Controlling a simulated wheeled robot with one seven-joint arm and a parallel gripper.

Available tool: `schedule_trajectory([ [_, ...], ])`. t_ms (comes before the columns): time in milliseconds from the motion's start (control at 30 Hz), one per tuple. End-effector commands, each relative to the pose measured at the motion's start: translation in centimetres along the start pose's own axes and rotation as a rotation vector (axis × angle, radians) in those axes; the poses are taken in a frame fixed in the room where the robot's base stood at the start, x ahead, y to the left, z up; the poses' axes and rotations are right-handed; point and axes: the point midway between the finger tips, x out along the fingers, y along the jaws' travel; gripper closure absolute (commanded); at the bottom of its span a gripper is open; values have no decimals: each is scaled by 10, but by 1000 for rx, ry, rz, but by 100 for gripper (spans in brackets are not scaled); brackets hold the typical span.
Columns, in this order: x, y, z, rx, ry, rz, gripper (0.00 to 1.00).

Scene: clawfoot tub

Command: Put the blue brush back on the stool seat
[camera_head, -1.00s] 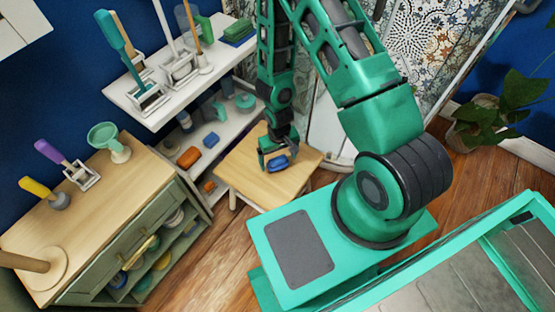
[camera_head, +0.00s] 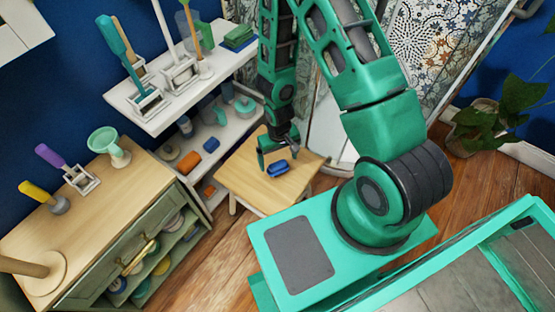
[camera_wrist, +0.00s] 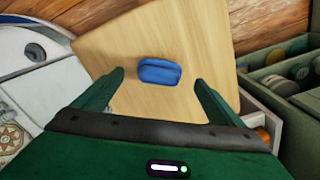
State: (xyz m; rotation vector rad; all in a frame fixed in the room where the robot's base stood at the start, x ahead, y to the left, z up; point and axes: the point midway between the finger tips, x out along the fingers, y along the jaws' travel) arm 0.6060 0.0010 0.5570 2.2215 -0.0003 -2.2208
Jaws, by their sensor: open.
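The blue brush (camera_head: 278,168) lies on the wooden stool seat (camera_head: 245,185), near its middle. My gripper (camera_head: 278,160) is open just above and behind the brush in the head view. In the wrist view the blue brush (camera_wrist: 159,71) lies beyond the fingertips of my gripper (camera_wrist: 158,78), roughly centred between them, with bare stool seat (camera_wrist: 120,50) around it. The fingers are apart and hold nothing.
A white wall shelf (camera_head: 205,85) with brushes in holders is at the left, above a lower white shelf (camera_head: 212,150) of coloured items. A green cabinet (camera_head: 110,225) with a wooden top stands left of the stool. A plant (camera_head: 485,122) is at the right.

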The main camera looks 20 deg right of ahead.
Motion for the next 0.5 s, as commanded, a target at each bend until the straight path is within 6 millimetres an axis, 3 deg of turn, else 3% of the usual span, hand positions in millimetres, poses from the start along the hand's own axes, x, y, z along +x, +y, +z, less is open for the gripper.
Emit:
schedule_trajectory([
  [500, -13, 0, 0, 0, 1, 0, 9],
])
